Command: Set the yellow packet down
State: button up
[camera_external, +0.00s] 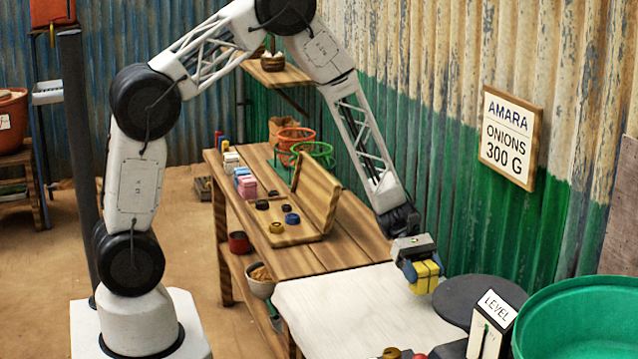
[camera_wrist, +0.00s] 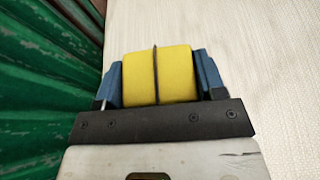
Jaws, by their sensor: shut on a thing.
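The yellow packet (camera_external: 424,277) has a dark band around its middle. My gripper (camera_external: 420,272) is shut on it, above the far right part of the pale cloth (camera_external: 345,310) on the table, just left of a dark round pan. In the wrist view the yellow packet (camera_wrist: 158,76) sits between the two blue fingers of my gripper (camera_wrist: 160,80), one on each side. The pale cloth (camera_wrist: 262,60) fills the wrist view's right side. I cannot tell whether the packet's underside touches the cloth.
The dark round pan (camera_external: 480,297) and a LEVEL sign (camera_external: 497,308) stand to the right, beside a large green basin (camera_external: 580,320). An open wooden case (camera_external: 290,236) with round weights lies on the table to the left. The green corrugated wall (camera_external: 480,235) is close behind.

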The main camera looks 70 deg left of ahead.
aim_at(436, 283)
jog(key=shift+w+d+f, duration=0.1)
jog(key=shift+w+d, duration=0.05)
jog(key=shift+w, duration=0.7)
jog(key=shift+w+d+f, duration=0.1)
jog(key=shift+w+d, duration=0.05)
jog(key=shift+w, duration=0.65)
jog(key=shift+f, duration=1.7)
jog(key=shift+f, duration=0.1)
jog(key=o, duration=1)
jog(key=shift+v, duration=6.1)
